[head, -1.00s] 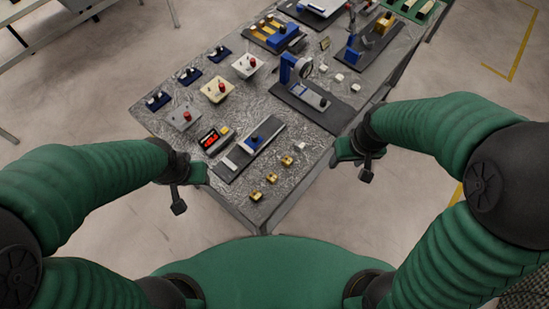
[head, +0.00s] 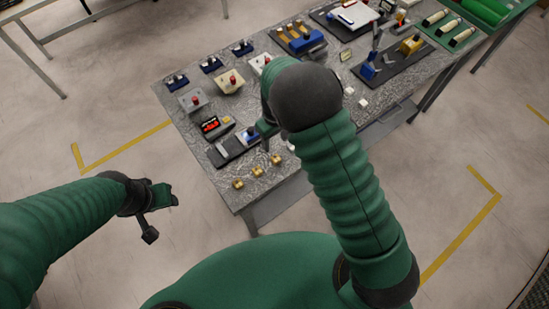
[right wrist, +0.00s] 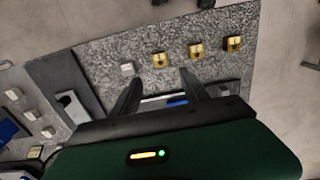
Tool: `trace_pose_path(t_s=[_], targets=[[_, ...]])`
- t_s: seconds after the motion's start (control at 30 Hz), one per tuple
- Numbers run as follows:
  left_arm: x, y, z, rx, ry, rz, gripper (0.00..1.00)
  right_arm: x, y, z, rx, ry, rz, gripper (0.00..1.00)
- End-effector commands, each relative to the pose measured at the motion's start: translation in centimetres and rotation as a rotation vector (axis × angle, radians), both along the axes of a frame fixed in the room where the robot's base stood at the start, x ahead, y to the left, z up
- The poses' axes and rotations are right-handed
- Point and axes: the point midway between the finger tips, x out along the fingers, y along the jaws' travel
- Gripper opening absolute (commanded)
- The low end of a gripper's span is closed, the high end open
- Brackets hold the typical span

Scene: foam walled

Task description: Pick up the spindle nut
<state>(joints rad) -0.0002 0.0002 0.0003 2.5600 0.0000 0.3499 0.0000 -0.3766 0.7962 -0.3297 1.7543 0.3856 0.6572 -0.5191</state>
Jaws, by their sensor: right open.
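Three small brass pieces, which look like spindle nuts, stand in a row near the table's front edge: a left one (head: 238,184), a middle one (head: 257,171) and a right one (head: 276,160). In the right wrist view they show as square-based pieces (right wrist: 160,59), (right wrist: 196,50), (right wrist: 234,43). My right gripper (head: 266,130) is over the table just behind the row, partly hidden by its own arm. Its fingers (right wrist: 160,76) are apart and empty, with the nearest brass piece just beyond the tips. My left gripper (head: 163,196) hangs off the table at the left; its jaws are unclear.
A small white block (right wrist: 127,68) lies beside the brass row. A dark fixture plate (head: 228,149) lies behind it, close to my right gripper, with a red-display meter (head: 210,125) beyond. Several switch boxes and tool stands fill the table's rear. The floor in front is clear.

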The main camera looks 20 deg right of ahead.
Motion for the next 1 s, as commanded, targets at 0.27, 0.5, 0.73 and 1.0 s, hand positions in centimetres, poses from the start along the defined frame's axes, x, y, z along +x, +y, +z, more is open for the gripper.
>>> trace_pose_path(t_s=[0.27,0.5,0.73,1.0], targets=[[0.0,0.0,0.9,0.0,0.0,0.0,0.45,-0.2,-0.1,-5.1,0.001,-0.002,-0.001,0.53],[0.0,0.0,2.9,0.0,0.0,0.0,0.45,-0.8,-0.3,-8.6,-0.001,0.002,-0.002,0.53],[0.0,0.0,2.9,0.0,0.0,0.0,0.45,-0.6,-0.2,-10.6,0.002,-0.002,-0.001,0.53],[0.0,0.0,2.8,0.0,0.0,0.0,0.45,-0.6,-0.2,-10.5,0.002,-0.003,-0.001,0.32]])
